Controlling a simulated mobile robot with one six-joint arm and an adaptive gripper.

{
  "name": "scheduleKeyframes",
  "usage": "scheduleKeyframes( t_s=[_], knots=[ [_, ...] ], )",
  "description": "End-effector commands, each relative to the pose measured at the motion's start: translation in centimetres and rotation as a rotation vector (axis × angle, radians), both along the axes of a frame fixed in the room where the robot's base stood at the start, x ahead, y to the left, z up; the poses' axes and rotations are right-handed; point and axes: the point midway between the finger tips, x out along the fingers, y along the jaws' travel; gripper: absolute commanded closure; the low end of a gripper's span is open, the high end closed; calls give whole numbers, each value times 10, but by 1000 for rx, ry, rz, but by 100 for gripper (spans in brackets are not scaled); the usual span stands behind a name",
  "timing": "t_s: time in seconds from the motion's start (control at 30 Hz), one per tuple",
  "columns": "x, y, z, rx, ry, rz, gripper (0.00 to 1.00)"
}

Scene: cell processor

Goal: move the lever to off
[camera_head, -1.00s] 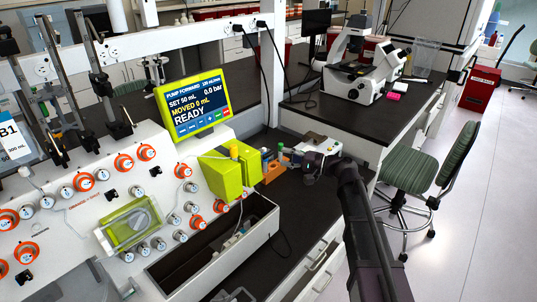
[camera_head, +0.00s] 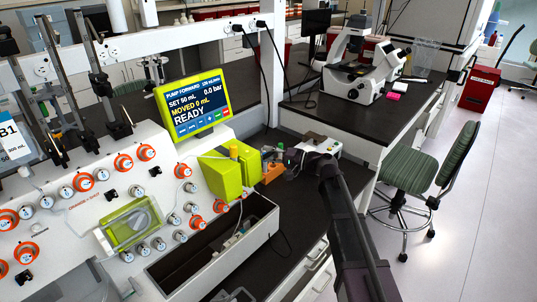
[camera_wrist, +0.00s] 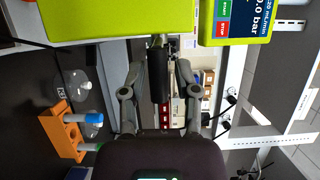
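A dark cylindrical handle (camera_wrist: 159,78) on a short metal stem, likely the lever, shows in the wrist view below the lime-green housing (camera_wrist: 120,20). My gripper (camera_wrist: 160,65) is open, with one finger on each side of the handle; I see no clear grip on it. In the head view my gripper (camera_head: 286,158) is just right of the lime-green housing (camera_head: 222,175), low over the dark bench. The lever cannot be made out there, and no on or off label is readable.
The screen (camera_head: 195,103) reads READY. A white device (camera_head: 320,146) stands behind my arm. The bench front right of the open trough is clear.

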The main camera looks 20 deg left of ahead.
Motion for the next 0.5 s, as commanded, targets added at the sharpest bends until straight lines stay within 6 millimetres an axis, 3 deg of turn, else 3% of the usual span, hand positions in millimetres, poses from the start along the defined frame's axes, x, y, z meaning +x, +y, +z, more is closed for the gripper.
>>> scheduleKeyframes(
  t_s=[0.03, 0.1, 0.5],
  knots=[
    [0, 0, 0, 0, 0, 0, 88],
    [0, 0, 0, 0, 0, 0, 100],
    [0, 1, 0, 2, -1, 1, 100]
  ],
)
